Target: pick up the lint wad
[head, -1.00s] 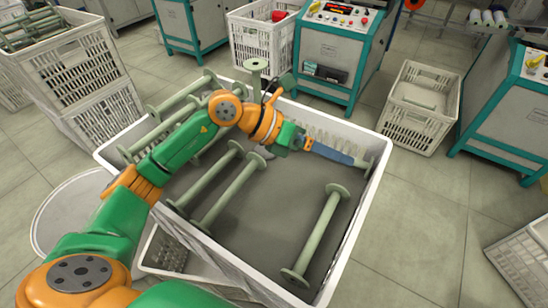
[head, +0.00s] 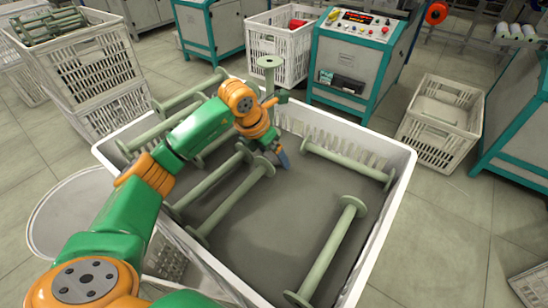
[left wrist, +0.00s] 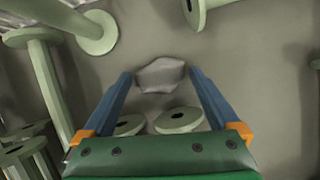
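The lint wad (left wrist: 160,75) is a small pale grey lump on the grey floor of the bin in the left wrist view. In the head view I cannot make it out; my left gripper may hide it. My left gripper (left wrist: 159,84) has its two blue fingers wide apart, with the wad between and just beyond the tips. It holds nothing. In the head view the left gripper (head: 284,158) points down into the white bin (head: 402,165). My right gripper is not in view.
Several pale green bobbins lie in the bin: one (head: 345,165) at the back right, one (head: 327,250) at the right, others around my left arm. Two flanged bobbin ends (left wrist: 180,119) show between the fingers. The bin floor at front centre is clear. A teal machine (head: 352,65) stands behind.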

